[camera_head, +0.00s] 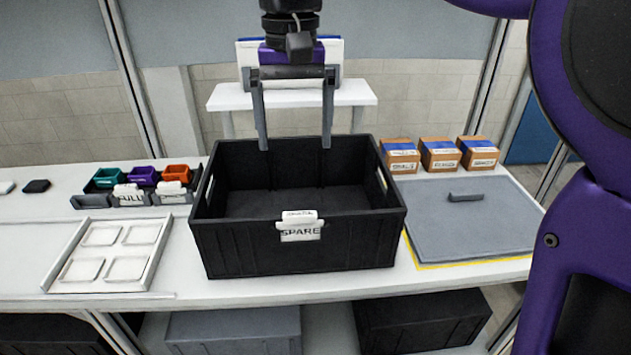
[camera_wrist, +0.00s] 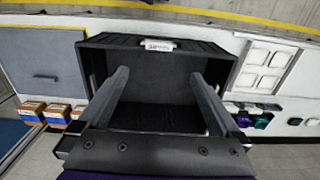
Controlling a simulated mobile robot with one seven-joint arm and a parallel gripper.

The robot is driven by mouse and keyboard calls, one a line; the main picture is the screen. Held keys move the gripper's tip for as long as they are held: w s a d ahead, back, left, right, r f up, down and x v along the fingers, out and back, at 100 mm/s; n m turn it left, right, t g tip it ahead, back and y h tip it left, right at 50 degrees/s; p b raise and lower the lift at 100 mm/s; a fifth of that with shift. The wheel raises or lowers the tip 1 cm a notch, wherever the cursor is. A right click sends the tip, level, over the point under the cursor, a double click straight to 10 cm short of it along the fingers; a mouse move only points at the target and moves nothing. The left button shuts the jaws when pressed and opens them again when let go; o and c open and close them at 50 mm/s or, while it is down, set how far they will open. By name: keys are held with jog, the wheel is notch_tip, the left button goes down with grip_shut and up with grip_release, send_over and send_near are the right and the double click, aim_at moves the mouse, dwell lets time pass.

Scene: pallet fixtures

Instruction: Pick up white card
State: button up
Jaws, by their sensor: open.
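A white card (camera_head: 300,217) stands at the front rim of the black crate (camera_head: 230,250), just above a label reading SPARE (camera_head: 301,233). The card also shows at the rim in the wrist view (camera_wrist: 160,45). More white cards sit by the small bins at left, one near a FULL label (camera_head: 130,195) and one beside it (camera_head: 172,189). I cannot tell which card the task names. My gripper (camera_head: 295,148) is open and empty, pointing down above the back part of the crate, behind the front card. Its fingers also show in the wrist view (camera_wrist: 158,75).
Teal (camera_head: 106,178), purple (camera_head: 142,175) and orange (camera_head: 176,173) bins stand left of the crate. A white tray with square recesses (camera_head: 152,262) lies in front of them. A grey panel with a handle (camera_head: 480,220) and brown boxes (camera_head: 440,155) are at right. The crate looks empty.

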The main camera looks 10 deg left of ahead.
aim_at(300, 214)
notch_tip(300, 214, down, 15)
jog(key=b, duration=0.3)
jog(key=shift+d+r, duration=0.1)
jog(key=shift+d, duration=0.05)
jog(key=shift+c, duration=0.2)
jog(key=c, duration=1.2)
jog(key=shift+r, duration=0.1)
